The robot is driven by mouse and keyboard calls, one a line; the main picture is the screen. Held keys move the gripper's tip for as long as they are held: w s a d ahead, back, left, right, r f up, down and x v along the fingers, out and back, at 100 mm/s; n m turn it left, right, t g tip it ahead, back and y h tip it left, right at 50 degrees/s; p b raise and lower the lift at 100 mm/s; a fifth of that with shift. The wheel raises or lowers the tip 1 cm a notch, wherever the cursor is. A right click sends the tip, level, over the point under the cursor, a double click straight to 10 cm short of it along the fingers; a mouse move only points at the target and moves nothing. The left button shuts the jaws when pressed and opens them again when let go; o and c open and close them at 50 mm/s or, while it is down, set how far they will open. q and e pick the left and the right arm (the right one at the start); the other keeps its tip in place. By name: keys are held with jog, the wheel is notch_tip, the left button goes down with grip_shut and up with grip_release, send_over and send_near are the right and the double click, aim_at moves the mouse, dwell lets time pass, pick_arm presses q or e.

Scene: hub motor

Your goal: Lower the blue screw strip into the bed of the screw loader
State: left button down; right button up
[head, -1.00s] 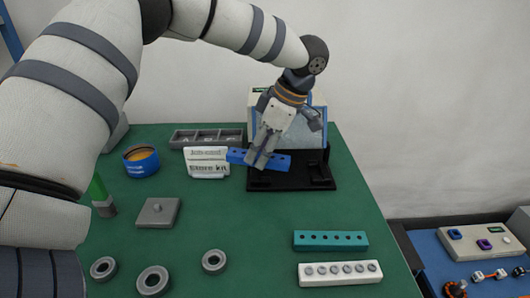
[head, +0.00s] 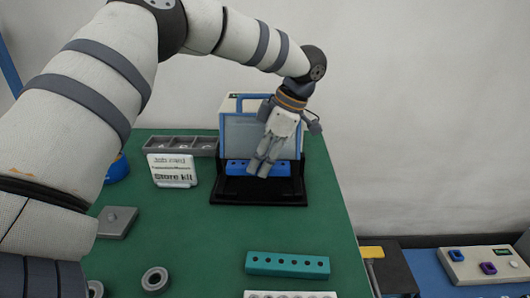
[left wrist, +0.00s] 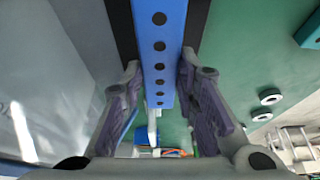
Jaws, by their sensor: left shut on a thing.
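The blue screw strip (head: 237,167) is a long bar with a row of dark holes. My left gripper (head: 265,168) is shut on it. In the left wrist view the strip (left wrist: 160,62) runs lengthwise between the two fingers (left wrist: 158,95). The screw loader has a grey and blue housing (head: 240,135) with a black bed (head: 255,190) in front. The strip is level, over the back of the bed and close to the housing's front. I cannot tell whether it touches the bed. My right gripper is not in view.
A white sign (head: 172,170) stands left of the bed, with a grey compartment tray (head: 182,146) behind it. A teal strip (head: 288,264) and a white strip (head: 290,294) lie at the front. The green table (head: 215,235) is clear between the bed and the teal strip.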

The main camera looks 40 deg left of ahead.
pick_arm(q)
jog(key=shift+w+f, duration=0.2)
jog(key=shift+f, duration=0.05)
jog(key=shift+s, duration=0.1)
jog(key=shift+f, duration=0.95)
jog(key=shift+f, duration=0.8)
jog(key=c, duration=1.2)
grip_release()
